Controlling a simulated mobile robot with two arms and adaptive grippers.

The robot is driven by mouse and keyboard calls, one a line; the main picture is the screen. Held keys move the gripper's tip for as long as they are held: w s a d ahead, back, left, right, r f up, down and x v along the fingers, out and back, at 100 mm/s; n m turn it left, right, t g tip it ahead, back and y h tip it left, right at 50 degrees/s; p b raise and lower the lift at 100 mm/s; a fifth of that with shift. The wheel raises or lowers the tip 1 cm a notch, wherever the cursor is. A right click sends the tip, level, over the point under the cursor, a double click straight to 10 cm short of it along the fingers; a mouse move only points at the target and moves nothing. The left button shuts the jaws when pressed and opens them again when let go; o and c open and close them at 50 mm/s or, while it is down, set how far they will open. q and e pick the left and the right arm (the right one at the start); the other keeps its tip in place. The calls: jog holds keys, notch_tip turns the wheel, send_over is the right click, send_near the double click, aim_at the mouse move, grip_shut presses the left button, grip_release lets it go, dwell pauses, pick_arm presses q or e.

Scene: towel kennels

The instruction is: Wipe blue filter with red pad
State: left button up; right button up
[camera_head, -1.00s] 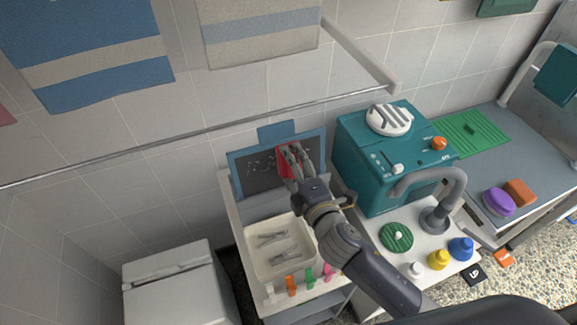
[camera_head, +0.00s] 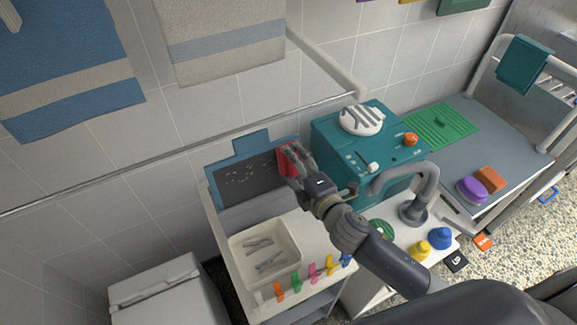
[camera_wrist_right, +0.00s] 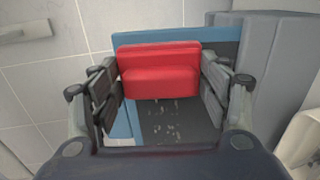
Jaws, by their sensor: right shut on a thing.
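The blue filter (camera_head: 215,171) is a blue-framed panel with a dark mesh face, leaning upright at the back of the white cart. Pale specks lie on its mesh, mostly at left and middle in the head view. My right gripper (camera_head: 291,163) is shut on the red pad (camera_head: 287,157), at the right part of the filter. In the right wrist view the red pad (camera_wrist_right: 160,70) sits between both fingers of my right gripper (camera_wrist_right: 160,88), before the filter (camera_wrist_right: 175,32), with specks below it. Whether the pad touches the mesh I cannot tell. My left gripper is not in view.
A cream tray (camera_head: 236,262) with grey clips stands on the cart, with coloured clips along its front edge. A teal machine (camera_head: 340,150) stands right of the filter. A grey tap (camera_head: 425,180) is near my right arm. A rail (camera_head: 150,149) runs along the wall.

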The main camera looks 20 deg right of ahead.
jog(key=shift+s+a, duration=0.25)
jog(key=shift+a, duration=0.9)
jog(key=shift+s+a, duration=0.2)
jog(key=shift+a, duration=1)
jog(key=shift+s+a, duration=0.25)
jog(key=shift+a, duration=0.9)
jog(key=shift+s+a+b, duration=0.1)
jog(key=shift+s+a, duration=0.2)
jog(key=shift+a, duration=1.3)
jog(key=shift+s+a+b, duration=0.1)
jog(key=shift+s+a, duration=0.25)
jog(key=shift+a, duration=1.25)
jog(key=shift+s+a+b, duration=0.1)
jog(key=shift+s+a, duration=0.2)
jog(key=shift+a, duration=1.3)
jog(key=shift+d, duration=0.1)
jog(key=v, duration=0.6)
jog(key=shift+p, duration=0.35)
jog(key=shift+s, duration=0.1)
jog(key=v, duration=0.2)
jog(key=shift+s+d+r, duration=0.1)
jog(key=shift+s+r, duration=0.15)
jog(key=shift+s, duration=0.15)
